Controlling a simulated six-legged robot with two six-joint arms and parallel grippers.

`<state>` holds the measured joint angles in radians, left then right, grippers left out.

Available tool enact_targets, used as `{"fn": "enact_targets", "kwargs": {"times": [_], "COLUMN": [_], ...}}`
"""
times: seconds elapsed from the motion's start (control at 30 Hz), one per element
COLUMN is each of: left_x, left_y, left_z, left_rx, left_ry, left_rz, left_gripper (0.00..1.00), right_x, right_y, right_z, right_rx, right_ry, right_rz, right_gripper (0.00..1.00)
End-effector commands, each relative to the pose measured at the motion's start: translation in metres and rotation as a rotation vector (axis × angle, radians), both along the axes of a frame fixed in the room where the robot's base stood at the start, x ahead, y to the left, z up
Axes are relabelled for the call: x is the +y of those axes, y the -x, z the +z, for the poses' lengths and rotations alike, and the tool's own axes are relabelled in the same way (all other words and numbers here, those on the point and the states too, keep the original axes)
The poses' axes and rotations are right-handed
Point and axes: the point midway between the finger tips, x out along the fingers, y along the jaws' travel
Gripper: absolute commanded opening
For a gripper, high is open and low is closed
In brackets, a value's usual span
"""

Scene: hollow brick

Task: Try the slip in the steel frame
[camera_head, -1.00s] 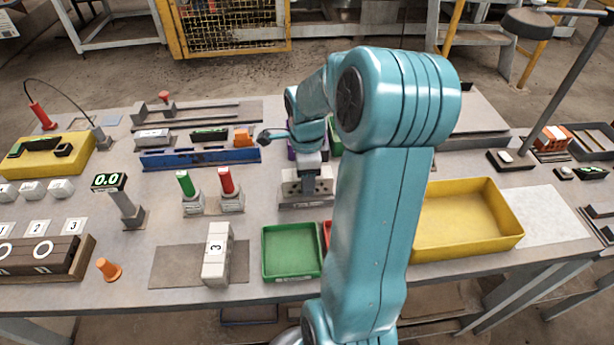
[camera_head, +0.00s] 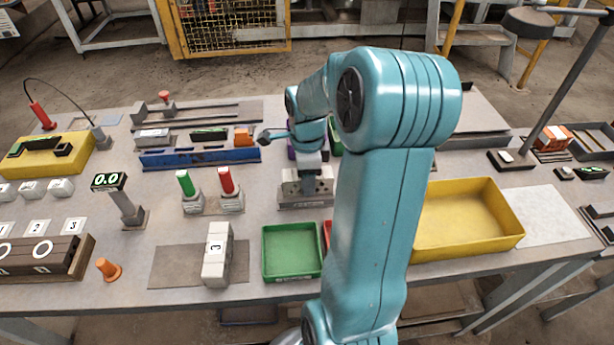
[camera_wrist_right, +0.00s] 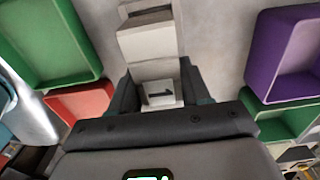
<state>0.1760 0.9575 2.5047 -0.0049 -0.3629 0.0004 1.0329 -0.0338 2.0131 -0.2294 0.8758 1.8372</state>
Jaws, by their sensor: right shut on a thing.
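The steel frame (camera_head: 291,189) is a low grey block with holes, on the table behind the green tray. My right gripper (camera_head: 308,170) is over it, mostly screened by my own arm. In the right wrist view, my right gripper (camera_wrist_right: 158,82) is shut, with dark fingers either side of a pale piece with a black arrow (camera_wrist_right: 160,95), seemingly the slip. A pale stepped block (camera_wrist_right: 148,40), probably the frame, lies just beyond it. I cannot tell whether the slip is seated in the frame or only above it. My left gripper is not in view.
The green tray (camera_head: 291,277) and a yellow tray (camera_head: 500,240) stand at the front. Green and red-handled gauges (camera_head: 231,203) stand left of the frame, the blue rail (camera_head: 200,158) behind. A purple bin (camera_wrist_right: 262,60) is close by.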

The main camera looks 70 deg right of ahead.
Motion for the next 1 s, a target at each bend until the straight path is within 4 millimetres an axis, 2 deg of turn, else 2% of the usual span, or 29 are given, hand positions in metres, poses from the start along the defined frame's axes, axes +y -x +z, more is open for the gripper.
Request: {"fn": "enact_targets", "kwargs": {"times": [0.83, 1.0], "left_x": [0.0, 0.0], "left_y": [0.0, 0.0], "left_z": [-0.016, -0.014], "left_rx": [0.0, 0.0], "left_ry": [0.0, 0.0], "left_rz": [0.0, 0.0], "left_gripper": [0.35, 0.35], "right_x": [0.0, 0.0], "right_y": [0.0, 0.0], "right_z": [-0.018, -0.016], "right_rx": [0.0, 0.0], "right_ry": [0.0, 0.0], "right_rz": [0.0, 0.0], "right_gripper": [0.06, 0.06]}}
